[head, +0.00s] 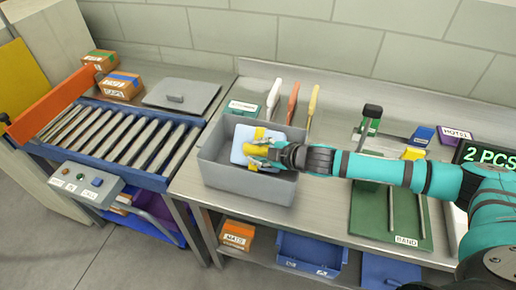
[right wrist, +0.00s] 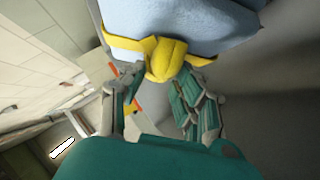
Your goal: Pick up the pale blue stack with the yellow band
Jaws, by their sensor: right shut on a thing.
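The pale blue stack (head: 238,152) with the yellow band (head: 259,134) is at the grey bin (head: 248,187) in the head view. In the right wrist view the pale blue stack (right wrist: 185,18) fills the top, with the yellow band (right wrist: 122,50) and its yellow knot (right wrist: 166,60) across its near side. My right gripper (head: 268,153) is shut on the stack at the band's knot; its fingers (right wrist: 160,80) lie either side of the knot. I cannot tell whether the stack touches the bin floor. My left gripper is not in view.
A roller conveyor (head: 122,142) with a raised orange bar (head: 55,103) stands to the left. White, orange and yellow upright pieces (head: 293,102) stand behind the bin. A green board (head: 372,220) marked BAND lies to the right, under my right arm. Boxes and a blue tray (head: 310,252) sit below.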

